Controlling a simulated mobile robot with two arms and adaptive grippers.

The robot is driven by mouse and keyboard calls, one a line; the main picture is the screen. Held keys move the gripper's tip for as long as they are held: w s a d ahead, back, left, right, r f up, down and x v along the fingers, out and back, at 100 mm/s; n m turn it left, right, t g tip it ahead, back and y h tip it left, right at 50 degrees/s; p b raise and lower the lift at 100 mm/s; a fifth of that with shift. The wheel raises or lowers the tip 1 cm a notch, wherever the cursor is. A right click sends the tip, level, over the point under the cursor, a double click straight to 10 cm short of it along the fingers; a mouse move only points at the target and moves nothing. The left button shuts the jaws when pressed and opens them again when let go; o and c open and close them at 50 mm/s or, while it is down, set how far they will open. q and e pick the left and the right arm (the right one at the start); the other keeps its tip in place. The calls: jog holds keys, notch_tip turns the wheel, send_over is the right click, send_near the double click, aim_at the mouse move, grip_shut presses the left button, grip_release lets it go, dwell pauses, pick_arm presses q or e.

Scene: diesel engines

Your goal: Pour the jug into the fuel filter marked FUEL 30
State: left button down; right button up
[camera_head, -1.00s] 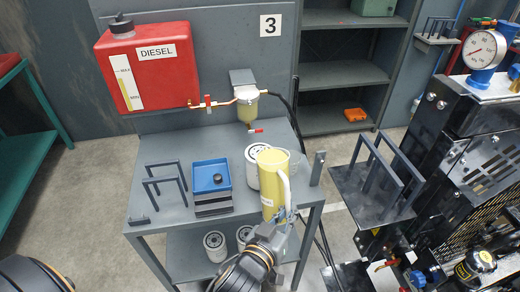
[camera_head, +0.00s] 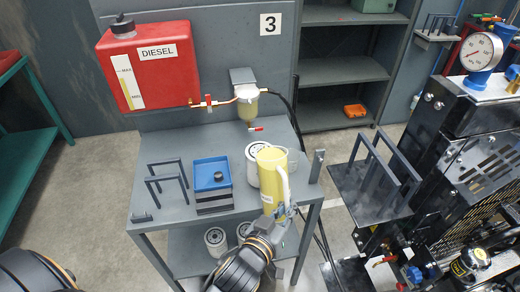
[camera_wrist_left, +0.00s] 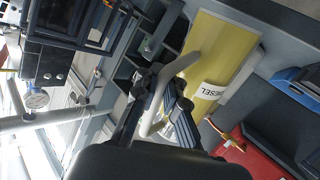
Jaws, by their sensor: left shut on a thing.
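The yellow jug (camera_head: 271,190) with a pale handle stands out at the right front of the grey bench in the head view. It looks close to upright. My left gripper (camera_head: 282,213) is shut on its handle. In the left wrist view the jug (camera_wrist_left: 222,62) fills the upper middle, with a DIESEL label, and the fingers (camera_wrist_left: 163,100) are around the handle. A white filter (camera_head: 252,165) stands on the bench just behind the jug, partly hidden by it. Two more white filters (camera_head: 215,240) (camera_head: 243,230) sit on the lower shelf. I cannot read FUEL 30 on any. My right gripper is out of view.
A blue-topped box (camera_head: 212,178) and a dark rack (camera_head: 168,180) stand left on the bench. A red diesel tank (camera_head: 150,85) and a small bowl fitting (camera_head: 246,105) are on the wall behind. A clear vessel (camera_head: 297,158) and an upright post (camera_head: 317,166) flank the jug's right.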

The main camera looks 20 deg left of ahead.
aim_at(285, 184)
pick_arm(q)
jog(key=shift+w+a+r+n+g+p, duration=0.15)
jog(key=shift+r+n+g+p, duration=0.2)
jog(key=shift+p, duration=0.45)
jog(key=shift+w+a+r+n+g+p, duration=0.15)
jog(key=shift+r+p, duration=0.25)
jog(key=shift+p, duration=0.35)
dwell(0.7)
jog(key=shift+n+g+h, duration=0.3)
jog(key=shift+n+g, duration=0.2)
jog(key=shift+w+a+r+p, duration=0.1)
jog(key=shift+w+r+p, duration=0.05)
jog(key=shift+r+p, duration=0.6)
jog(key=shift+w+a+r+p, duration=0.15)
jog(key=shift+r+p, duration=0.4)
jog(key=shift+p, duration=0.4)
jog(key=shift+w+a+r+p, duration=0.1)
jog(key=shift+w+r+p, duration=0.05)
jog(key=shift+r+p, duration=0.6)
jog(key=shift+w+a+r+n+g+p, duration=0.15)
jog(key=shift+r+n+g+p, duration=0.35)
jog(key=shift+p, duration=0.75)
dwell(1.6)
